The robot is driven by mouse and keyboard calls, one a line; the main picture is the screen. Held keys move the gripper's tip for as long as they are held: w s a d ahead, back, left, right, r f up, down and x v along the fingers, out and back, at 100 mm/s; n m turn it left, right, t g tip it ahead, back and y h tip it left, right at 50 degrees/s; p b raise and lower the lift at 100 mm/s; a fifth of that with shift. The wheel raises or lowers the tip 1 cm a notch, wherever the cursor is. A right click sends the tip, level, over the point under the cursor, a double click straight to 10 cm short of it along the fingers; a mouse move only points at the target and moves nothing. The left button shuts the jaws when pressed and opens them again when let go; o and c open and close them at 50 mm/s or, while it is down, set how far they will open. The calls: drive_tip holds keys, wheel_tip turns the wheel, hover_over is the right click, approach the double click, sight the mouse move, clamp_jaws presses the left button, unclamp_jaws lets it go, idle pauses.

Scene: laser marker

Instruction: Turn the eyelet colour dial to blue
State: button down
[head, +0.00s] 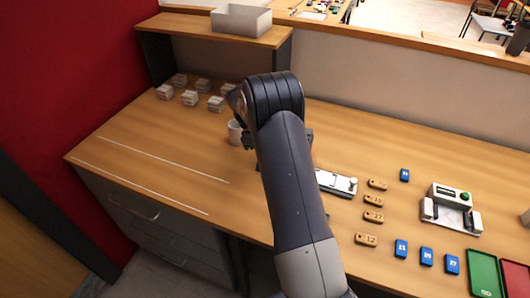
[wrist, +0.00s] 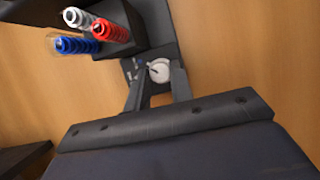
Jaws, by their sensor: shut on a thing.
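The eyelet colour dial (wrist: 160,69) is a small round white knob with a dark pointer line, on a dark machine panel (wrist: 150,45) in the wrist view. Clear tubes of white (wrist: 76,18), red (wrist: 110,30) and blue (wrist: 76,45) eyelets stick out of the machine's dark block. My gripper (wrist: 159,80) has one finger on each side of the dial and is shut on it. Which colour the pointer faces is too small to tell. In the head view my arm hides the gripper and the dial.
Wooden tags (head: 373,200), blue tags (head: 426,256), a white device (head: 452,209) and a green tray (head: 484,258) lie right. The left worktop (head: 140,180) is mostly clear.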

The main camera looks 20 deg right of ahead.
drive_tip(key=c, duration=1.5)
unclamp_jaws()
drive_tip(key=b+v, duration=0.1)
drive_tip(key=v, duration=0.9)
drive_tip(key=shift+w+a+r, duration=0.15)
drive_tip(key=shift+r, duration=0.2)
drive_tip(key=p+x, duration=0.1)
drive_tip(key=x, duration=0.9)
drive_tip(key=shift+f, duration=0.25)
drive_tip(key=shift+s+f, duration=0.1)
drive_tip(key=shift+s, duration=0.1)
